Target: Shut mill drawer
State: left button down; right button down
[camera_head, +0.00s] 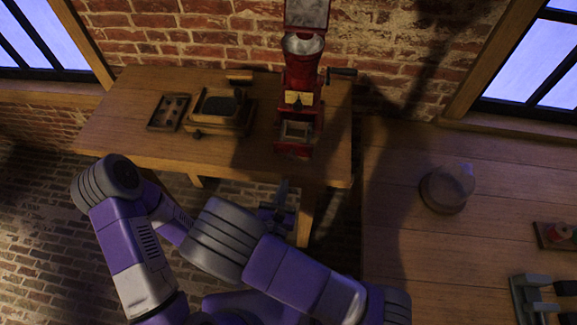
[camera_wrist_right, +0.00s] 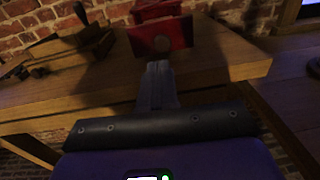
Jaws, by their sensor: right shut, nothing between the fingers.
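The red mill (camera_head: 302,75) stands on the wooden table with its lid raised and a crank on its right. Its drawer (camera_head: 294,147) sticks out at the front, open at the top. In the right wrist view the red drawer front (camera_wrist_right: 178,36) shows a round knob and faces me. My right gripper (camera_head: 283,187) is shut and empty, in front of the table edge and short of the drawer. Its fingers (camera_wrist_right: 158,75) point at the drawer front, and a gap seems to remain. My left arm shows at the left, but its gripper is not visible.
The table (camera_head: 115,128) also bears a small dark tray (camera_head: 168,112) and a wooden box with a dark top (camera_head: 219,108), left of the mill. The table in front of the drawer is clear.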

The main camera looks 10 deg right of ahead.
aim_at(290, 158)
jog(key=x, duration=0.7)
jog(key=shift+w+d, duration=0.1)
jog(key=shift+w, duration=0.2)
